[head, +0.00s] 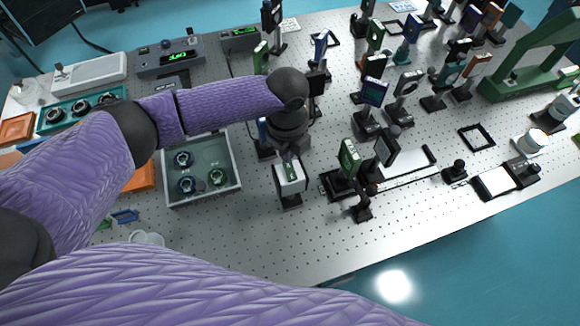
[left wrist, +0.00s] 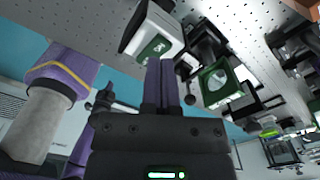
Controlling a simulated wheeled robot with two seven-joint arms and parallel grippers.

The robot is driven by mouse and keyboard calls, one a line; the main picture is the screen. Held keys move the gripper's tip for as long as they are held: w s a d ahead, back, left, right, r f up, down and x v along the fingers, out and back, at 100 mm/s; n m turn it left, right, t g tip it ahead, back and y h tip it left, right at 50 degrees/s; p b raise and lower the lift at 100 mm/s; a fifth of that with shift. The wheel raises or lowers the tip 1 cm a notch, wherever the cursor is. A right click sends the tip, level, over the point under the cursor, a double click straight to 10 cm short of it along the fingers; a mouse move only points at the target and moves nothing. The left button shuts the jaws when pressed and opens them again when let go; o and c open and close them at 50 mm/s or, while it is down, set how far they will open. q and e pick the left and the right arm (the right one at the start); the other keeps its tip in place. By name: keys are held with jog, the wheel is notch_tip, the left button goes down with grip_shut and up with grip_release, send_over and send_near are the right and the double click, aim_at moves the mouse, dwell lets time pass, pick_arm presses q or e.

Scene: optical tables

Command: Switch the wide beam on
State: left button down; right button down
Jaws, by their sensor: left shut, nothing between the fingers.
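My left gripper (head: 291,158) is shut and empty, pointing down over the perforated table. A white box with a green label (head: 290,176) stands on a dark post just below it in the head view. In the left wrist view the shut fingers (left wrist: 161,84) point towards the lower part of this white box (left wrist: 152,30), near its green face. I cannot tell whether they touch it. No lettering that says wide beam can be read, and no switch can be made out on the box. My right gripper is not in view.
A green-framed optic (head: 349,158) and other posts stand close to the right of the box. A grey tray (head: 166,186) with several round mounts is to the left. Controllers with green displays (head: 171,60) stand at the back left. The table front near the box is clear.

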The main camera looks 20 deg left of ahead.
pick_arm(q)
jog(key=shift+f, duration=0.25)
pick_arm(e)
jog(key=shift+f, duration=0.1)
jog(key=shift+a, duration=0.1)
pick_arm(q)
jog(key=shift+f+b, duration=0.25)
jog(key=shift+b, duration=0.05)
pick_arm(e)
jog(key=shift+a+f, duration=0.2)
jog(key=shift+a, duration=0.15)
pick_arm(q)
jog(key=shift+f+b, duration=0.3)
jog(key=shift+f, duration=0.25)
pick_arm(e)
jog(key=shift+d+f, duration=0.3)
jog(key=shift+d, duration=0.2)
